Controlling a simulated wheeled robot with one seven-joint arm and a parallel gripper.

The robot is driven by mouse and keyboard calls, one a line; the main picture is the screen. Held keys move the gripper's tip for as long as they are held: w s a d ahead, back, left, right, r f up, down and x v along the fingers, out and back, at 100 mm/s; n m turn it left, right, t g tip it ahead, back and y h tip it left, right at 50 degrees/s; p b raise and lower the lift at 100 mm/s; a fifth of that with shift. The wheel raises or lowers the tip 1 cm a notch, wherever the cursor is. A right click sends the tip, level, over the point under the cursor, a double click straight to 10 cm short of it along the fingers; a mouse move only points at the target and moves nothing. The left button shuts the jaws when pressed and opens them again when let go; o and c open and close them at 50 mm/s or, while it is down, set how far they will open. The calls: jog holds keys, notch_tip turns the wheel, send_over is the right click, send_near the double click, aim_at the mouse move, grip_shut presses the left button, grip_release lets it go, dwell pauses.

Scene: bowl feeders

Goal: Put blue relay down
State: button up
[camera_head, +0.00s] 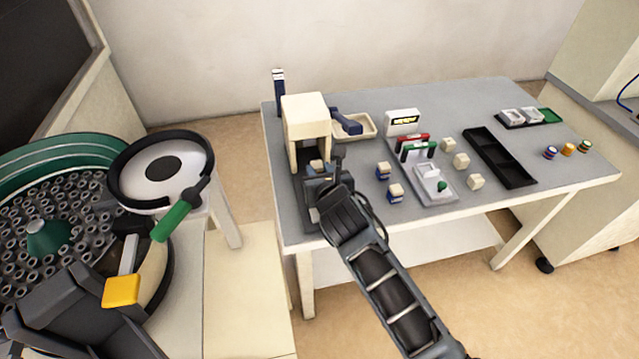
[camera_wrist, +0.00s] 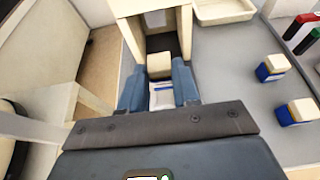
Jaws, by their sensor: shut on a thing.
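My gripper (camera_head: 319,178) is at the front opening of the cream press-like stand (camera_head: 306,118) on the grey table. In the wrist view, my two blue-grey fingers (camera_wrist: 158,85) are shut on the blue relay (camera_wrist: 159,64), a small block with a cream top. A white and blue patch shows just below it between the fingers. The relay sits low in the stand's opening. The fingers hide its sides and underside, so I cannot tell whether it touches the stand's base. In the head view only its cream top (camera_head: 316,165) shows.
Two more blue-and-cream relays (camera_head: 383,170) (camera_head: 396,192) stand right of my gripper. Several cream blocks (camera_head: 461,160), a grey fixture plate (camera_head: 430,185) and a black tray (camera_head: 500,158) lie farther right. A cream tray (camera_head: 356,127) is behind. A bowl feeder (camera_head: 50,225) stands at left.

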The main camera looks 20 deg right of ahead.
jog(key=shift+f+b, duration=0.35)
jog(key=shift+f, duration=1.5)
jog(key=shift+f, duration=0.15)
jog(key=o, duration=1)
jog(key=shift+o, duration=0.2)
jog(key=v, duration=1.2)
jog(key=shift+p, duration=0.35)
